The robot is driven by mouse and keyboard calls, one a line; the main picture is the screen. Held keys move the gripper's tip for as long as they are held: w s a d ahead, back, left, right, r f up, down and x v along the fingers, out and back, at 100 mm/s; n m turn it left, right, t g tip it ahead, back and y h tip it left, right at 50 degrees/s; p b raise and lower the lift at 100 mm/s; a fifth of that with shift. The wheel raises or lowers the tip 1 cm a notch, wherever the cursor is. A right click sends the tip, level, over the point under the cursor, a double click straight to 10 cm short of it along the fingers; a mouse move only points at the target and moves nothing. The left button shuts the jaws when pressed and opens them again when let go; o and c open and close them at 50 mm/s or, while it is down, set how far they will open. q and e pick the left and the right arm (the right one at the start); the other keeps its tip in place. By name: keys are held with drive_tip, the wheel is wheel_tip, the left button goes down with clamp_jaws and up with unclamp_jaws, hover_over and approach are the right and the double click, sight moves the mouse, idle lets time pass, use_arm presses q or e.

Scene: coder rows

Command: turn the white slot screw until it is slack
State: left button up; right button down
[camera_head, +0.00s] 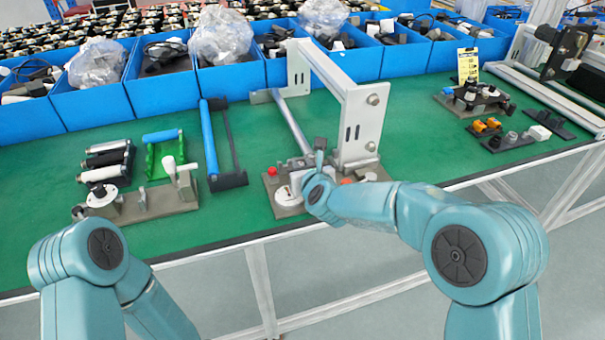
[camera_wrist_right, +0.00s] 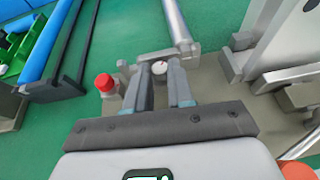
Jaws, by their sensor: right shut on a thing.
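The white slot screw (camera_wrist_right: 160,68) shows in the right wrist view as a small pale round head with a dark mark, at the near end of a grey metal tube. My right gripper (camera_wrist_right: 161,77) has its two grey fingers on either side of the screw and is shut on it. How far the fingertips overlap the screw is hard to see. In the head view my right forearm and wrist hide the screw. My left arm shows at the lower left of the head view, but its gripper is not visible.
A red button (camera_wrist_right: 104,82) stands just left of my right fingers. A grey metal frame (camera_head: 362,125) rises close on the right. A blue tube (camera_head: 208,138) lies left of the fixture. Blue bins (camera_head: 231,79) line the back of the green table (camera_head: 240,215).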

drive_tip(key=shift+r, duration=0.1)
drive_tip(key=c, duration=1)
unclamp_jaws()
drive_tip(key=shift+o, duration=0.2)
drive_tip(key=shift+s, duration=0.1)
drive_tip(key=shift+s+d, duration=0.1)
drive_tip(key=shift+s, duration=0.2)
use_arm(q)
wheel_tip(320, 180, down, 2)
drive_tip(key=shift+f+b, duration=0.1)
drive_tip(key=shift+b, duration=1)
use_arm(e)
drive_tip(key=v, duration=1.5)
drive_tip(key=shift+s+r, duration=0.2)
drive_tip(key=shift+r, duration=0.15)
